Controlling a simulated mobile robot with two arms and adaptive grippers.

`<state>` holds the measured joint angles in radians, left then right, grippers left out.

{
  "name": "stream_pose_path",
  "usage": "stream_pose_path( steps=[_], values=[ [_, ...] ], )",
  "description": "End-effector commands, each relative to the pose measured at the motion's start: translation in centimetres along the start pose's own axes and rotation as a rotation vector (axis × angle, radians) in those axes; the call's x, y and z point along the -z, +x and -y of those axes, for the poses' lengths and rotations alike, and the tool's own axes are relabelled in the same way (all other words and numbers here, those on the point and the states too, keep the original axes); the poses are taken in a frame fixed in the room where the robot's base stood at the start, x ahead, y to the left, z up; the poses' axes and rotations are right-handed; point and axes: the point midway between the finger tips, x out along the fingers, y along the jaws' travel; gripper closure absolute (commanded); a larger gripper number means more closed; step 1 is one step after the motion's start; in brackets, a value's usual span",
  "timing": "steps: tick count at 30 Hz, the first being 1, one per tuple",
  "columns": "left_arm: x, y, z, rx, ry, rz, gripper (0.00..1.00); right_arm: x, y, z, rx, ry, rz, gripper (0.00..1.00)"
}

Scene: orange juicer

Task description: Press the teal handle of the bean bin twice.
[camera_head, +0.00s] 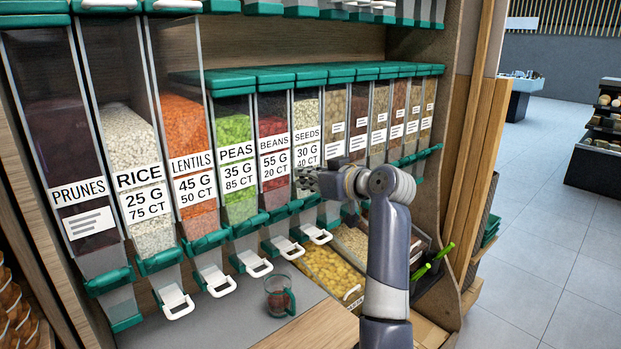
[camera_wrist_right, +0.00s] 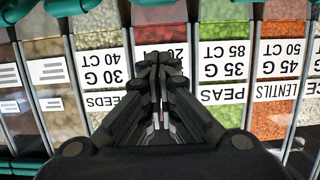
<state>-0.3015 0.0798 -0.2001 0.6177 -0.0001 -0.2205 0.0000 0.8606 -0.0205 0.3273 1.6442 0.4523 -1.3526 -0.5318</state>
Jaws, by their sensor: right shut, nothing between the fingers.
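The bean bin (camera_head: 272,112) is a clear bin of red beans labelled BEANS 55 G 20 CT, between peas and seeds. Its teal handle (camera_head: 279,214) is at the lower front, above a white spout flap (camera_head: 289,248). My right gripper (camera_head: 304,181) is shut and empty, in front of the lower bean and seed bins and above the handle's height. In the right wrist view, which is upside down, the shut fingers (camera_wrist_right: 158,65) cover much of the bean bin (camera_wrist_right: 160,17) and its label. The bean handle is hidden there. My left gripper is not in view.
A clear cup (camera_head: 278,296) with a teal handle stands on the counter (camera_head: 240,322) below the spouts; something reddish shows in it. Neighbouring teal handles, such as the pea bin's (camera_head: 249,225), sit close by. Open trays (camera_head: 330,270) of dry goods lie to the right.

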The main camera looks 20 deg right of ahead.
Motion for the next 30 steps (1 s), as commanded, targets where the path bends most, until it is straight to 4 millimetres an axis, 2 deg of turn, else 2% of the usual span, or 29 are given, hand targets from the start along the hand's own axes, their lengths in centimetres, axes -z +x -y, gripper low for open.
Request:
stream_pose_path(
  steps=[3, 11, 13, 18, 23, 30],
  values=[
    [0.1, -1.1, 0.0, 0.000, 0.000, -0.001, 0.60, 0.3, 2.3, 0.1, 0.003, 0.003, 0.003, 1.00],
    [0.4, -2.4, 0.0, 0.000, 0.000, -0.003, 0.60, 0.2, 6.4, 0.1, 0.002, 0.001, 0.002, 1.00],
    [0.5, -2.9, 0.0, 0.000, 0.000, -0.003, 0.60, -1.1, 5.9, 0.0, -0.002, 0.003, 0.003, 1.00],
    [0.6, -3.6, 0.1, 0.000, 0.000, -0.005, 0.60, -2.9, 5.2, 0.0, -0.001, 0.001, 0.001, 1.00],
    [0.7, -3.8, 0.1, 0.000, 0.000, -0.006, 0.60, -3.7, 5.0, 0.0, -0.002, 0.000, 0.000, 1.00],
    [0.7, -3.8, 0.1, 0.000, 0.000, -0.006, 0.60, -3.8, 5.0, 0.0, -0.001, -0.001, 0.000, 1.00]
  ],
)
